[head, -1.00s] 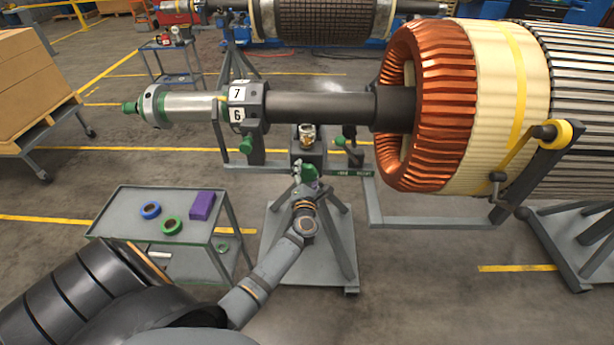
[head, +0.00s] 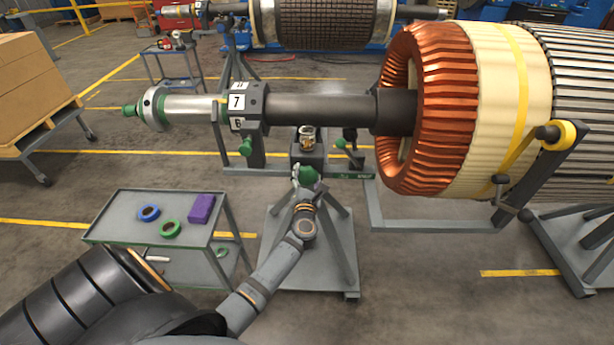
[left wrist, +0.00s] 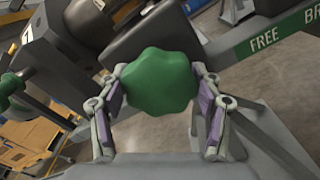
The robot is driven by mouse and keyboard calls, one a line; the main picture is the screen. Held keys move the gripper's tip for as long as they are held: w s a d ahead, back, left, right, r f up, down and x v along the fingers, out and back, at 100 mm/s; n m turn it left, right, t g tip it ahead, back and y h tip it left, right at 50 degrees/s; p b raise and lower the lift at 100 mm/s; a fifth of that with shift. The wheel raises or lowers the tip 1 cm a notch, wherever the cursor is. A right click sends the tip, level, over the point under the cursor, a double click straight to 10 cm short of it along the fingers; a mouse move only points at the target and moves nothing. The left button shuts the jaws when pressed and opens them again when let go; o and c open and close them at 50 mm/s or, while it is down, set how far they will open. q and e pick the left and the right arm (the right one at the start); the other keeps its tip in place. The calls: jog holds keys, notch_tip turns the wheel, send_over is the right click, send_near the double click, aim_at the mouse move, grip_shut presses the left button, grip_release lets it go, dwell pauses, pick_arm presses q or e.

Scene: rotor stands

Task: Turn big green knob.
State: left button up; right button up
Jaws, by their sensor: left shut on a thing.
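The big green knob (left wrist: 158,80) has a lobed rim and fills the middle of the left wrist view. In the head view the knob (head: 308,174) is at the front of the rotor stand, below the shaft. My left gripper (left wrist: 160,92) is shut on it, with one finger on each side of the rim. In the head view my left gripper (head: 303,182) is at the knob and partly covers it. My right gripper is not in view.
The rotor (head: 425,110) with copper windings lies above the stand. Smaller green knobs (head: 246,147) sit nearby. A grey cart (head: 128,227) with blue and green tape rolls and a purple box stands at left. A stand bar carries the word FREE (left wrist: 264,39).

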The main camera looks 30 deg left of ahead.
pick_arm(q)
jog(key=o, duration=1.2)
jog(key=shift+c, duration=0.2)
jog(key=v, duration=1.2)
jog(key=shift+s+f, duration=0.1)
